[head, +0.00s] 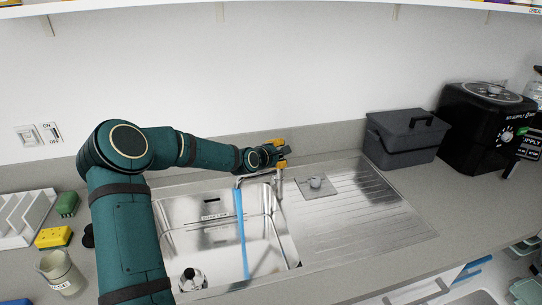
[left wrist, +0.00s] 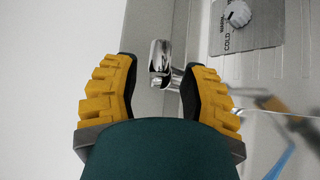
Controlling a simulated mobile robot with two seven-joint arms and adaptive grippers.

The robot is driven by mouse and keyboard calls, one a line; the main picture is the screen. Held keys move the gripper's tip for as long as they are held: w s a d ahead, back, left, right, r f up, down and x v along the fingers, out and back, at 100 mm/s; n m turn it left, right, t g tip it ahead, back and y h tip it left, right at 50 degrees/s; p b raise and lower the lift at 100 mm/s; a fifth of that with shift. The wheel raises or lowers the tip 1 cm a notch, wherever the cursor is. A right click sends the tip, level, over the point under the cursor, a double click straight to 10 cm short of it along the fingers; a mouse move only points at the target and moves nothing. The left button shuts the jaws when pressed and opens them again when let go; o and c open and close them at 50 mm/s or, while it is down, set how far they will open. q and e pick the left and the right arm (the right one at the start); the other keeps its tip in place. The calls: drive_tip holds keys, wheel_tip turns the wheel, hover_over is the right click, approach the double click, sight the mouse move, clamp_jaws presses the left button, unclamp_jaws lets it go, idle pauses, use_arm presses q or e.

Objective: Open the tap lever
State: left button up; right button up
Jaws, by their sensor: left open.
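The chrome tap (head: 279,184) stands at the back edge of the sink, its spout reaching left over the basin. My left gripper (head: 281,149) is above the tap in the head view, with yellow-padded fingers. In the left wrist view its fingers are open, and the chrome tap top with its lever (left wrist: 160,57) shows in the gap between the fingertips. I cannot tell whether either finger touches it. The lever is hard to make out in the head view, partly hidden by the gripper. My right gripper is in neither view.
A grey plate with a round knob (head: 316,183) marked warm and cold lies right of the tap. The steel sink (head: 205,240) has a blue strip across it. A dark grey box (head: 405,140) and a black appliance (head: 480,130) stand right. The wall is close behind.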

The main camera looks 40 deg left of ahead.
use_arm(q)
drive_tip(key=v, duration=0.6)
drive_tip(key=shift+s, duration=0.3)
drive_tip(key=shift+r, duration=0.2)
